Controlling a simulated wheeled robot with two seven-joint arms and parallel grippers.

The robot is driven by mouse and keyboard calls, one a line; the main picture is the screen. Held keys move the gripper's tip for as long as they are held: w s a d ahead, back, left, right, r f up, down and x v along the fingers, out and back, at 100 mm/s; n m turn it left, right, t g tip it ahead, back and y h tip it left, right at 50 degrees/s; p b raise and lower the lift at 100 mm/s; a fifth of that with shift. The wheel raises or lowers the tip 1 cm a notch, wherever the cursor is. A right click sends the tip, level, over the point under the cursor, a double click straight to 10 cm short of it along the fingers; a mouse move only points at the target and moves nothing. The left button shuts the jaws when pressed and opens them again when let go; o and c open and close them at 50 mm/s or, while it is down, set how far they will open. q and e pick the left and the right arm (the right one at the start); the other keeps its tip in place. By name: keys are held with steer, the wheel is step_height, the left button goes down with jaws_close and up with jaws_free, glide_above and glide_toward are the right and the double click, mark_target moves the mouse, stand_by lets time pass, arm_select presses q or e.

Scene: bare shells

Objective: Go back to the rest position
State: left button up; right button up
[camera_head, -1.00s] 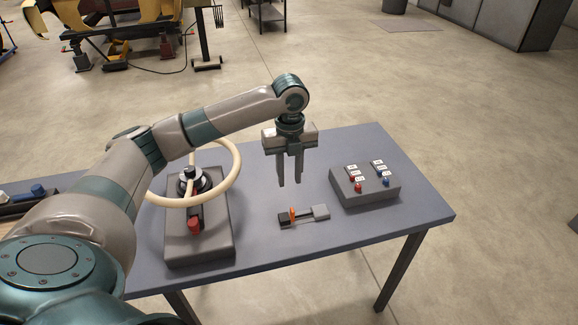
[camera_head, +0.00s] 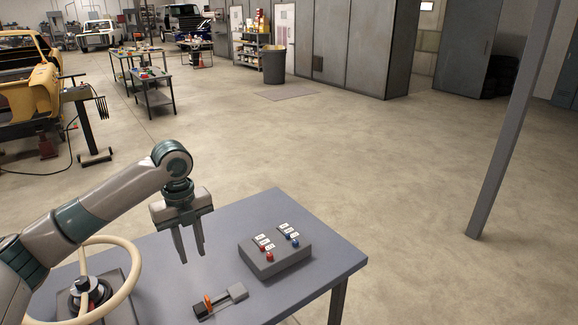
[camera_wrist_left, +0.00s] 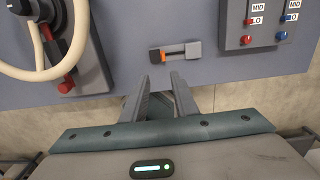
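My left gripper (camera_head: 188,243) hangs over the grey table (camera_head: 330,262), fingers pointing down and a little apart, with nothing between them. It also shows in the left wrist view (camera_wrist_left: 161,85), with its fingers parted. A small black and grey slider block with an orange lever (camera_head: 208,302) lies on the table, apart from the fingers. A grey box with red and blue knobs (camera_head: 275,256) stands right of the gripper. A cream ring wheel on a grey base (camera_head: 128,262) stands at the left, partly behind my left arm. My right gripper is in neither view.
Open concrete floor (camera_head: 400,160) lies beyond the table. A grey post (camera_head: 505,140) stands at the right. Workbenches (camera_head: 153,95), a dark bin (camera_head: 274,65) and a yellow car body (camera_head: 30,90) are farther back.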

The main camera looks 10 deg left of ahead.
arm_select(q)
steer(key=s+d+f+n+t+h, duration=0.1)
steer(key=s+d+f+n, duration=0.25)
steer(key=d+f, duration=0.85)
steer(key=s+d+f+n+t+h, duration=0.2)
steer(key=s+d+f+n, duration=0.6)
steer(key=s+f, duration=0.35)
steer(key=s+a+f+n+y, duration=0.1)
steer(key=s+a+n, duration=0.2)
steer(key=s+n, duration=0.45)
steer(key=s+a+f+n+y, duration=0.25)
steer(key=s+n, duration=0.25)
steer(key=s, duration=0.5)
step_height(320, 180, down, 30)
steer(key=s+b, duration=0.2)
steer(key=b, duration=0.1)
steer(key=s+a+f+g+b, duration=0.1)
steer(key=s+a+f+g, duration=0.1)
steer(key=s+f, duration=1.5)
step_height(320, 180, down, 3)
steer(key=shift+s+a+r+b, duration=0.15)
steer(key=shift+s+a+b, duration=0.15)
steer(key=shift+a, duration=0.35)
